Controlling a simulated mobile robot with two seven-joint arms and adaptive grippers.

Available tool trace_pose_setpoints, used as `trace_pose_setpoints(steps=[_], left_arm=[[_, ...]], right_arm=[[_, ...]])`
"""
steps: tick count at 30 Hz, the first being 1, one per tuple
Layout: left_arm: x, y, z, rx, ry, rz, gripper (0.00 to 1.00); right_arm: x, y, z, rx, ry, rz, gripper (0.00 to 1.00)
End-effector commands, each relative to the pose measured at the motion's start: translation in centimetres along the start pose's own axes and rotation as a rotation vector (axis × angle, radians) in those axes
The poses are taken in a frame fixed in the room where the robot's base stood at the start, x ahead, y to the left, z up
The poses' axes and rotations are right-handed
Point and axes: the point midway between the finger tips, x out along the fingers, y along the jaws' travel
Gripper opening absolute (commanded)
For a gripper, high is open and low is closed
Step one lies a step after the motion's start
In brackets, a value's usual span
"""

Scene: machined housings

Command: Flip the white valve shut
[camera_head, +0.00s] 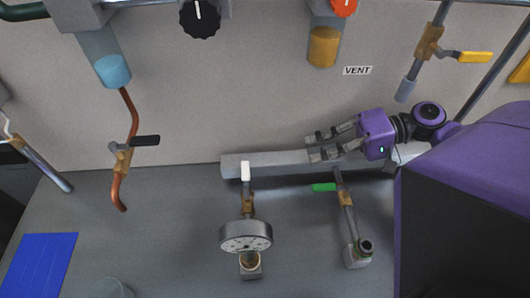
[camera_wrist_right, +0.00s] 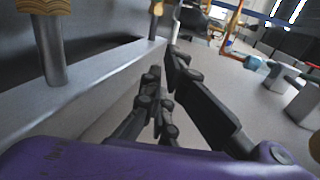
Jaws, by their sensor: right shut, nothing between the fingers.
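The white valve handle (camera_head: 245,171) is at centre in the head view. It points up the picture, roughly in line with its pipe, in front of the grey rail. Its brass body (camera_head: 248,204) sits just above a round pressure gauge (camera_head: 246,236). My right gripper (camera_head: 312,145) is to the right of and above the white handle, over the rail and clear of the handle. It is shut with nothing in it. Its dark fingers also show in the right wrist view (camera_wrist_right: 163,72). I cannot make out the white handle there. My left gripper is not in view.
A green-handled valve (camera_head: 324,187) stands right of the white one, below my right gripper. A black-handled valve (camera_head: 145,141) is on a copper pipe at left. A yellow-handled valve (camera_head: 475,57) is at upper right. The grey rail (camera_head: 275,162) runs along the wall. A blue panel (camera_head: 40,263) lies at lower left.

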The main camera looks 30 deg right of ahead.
Motion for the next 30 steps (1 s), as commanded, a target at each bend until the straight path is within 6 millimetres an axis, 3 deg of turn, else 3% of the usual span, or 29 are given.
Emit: trace_pose_setpoints(steps=[15,21,30], left_arm=[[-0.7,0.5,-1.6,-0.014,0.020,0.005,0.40],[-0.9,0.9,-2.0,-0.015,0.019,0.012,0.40],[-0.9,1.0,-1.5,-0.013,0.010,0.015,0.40]], right_arm=[[10.2,-1.1,0.0,-0.009,-0.002,-0.004,0.00],[12.0,-1.4,0.0,-0.005,-0.001,-0.002,0.00],[12.4,-1.3,0.0,-0.003,-0.001,-0.001,0.00]])
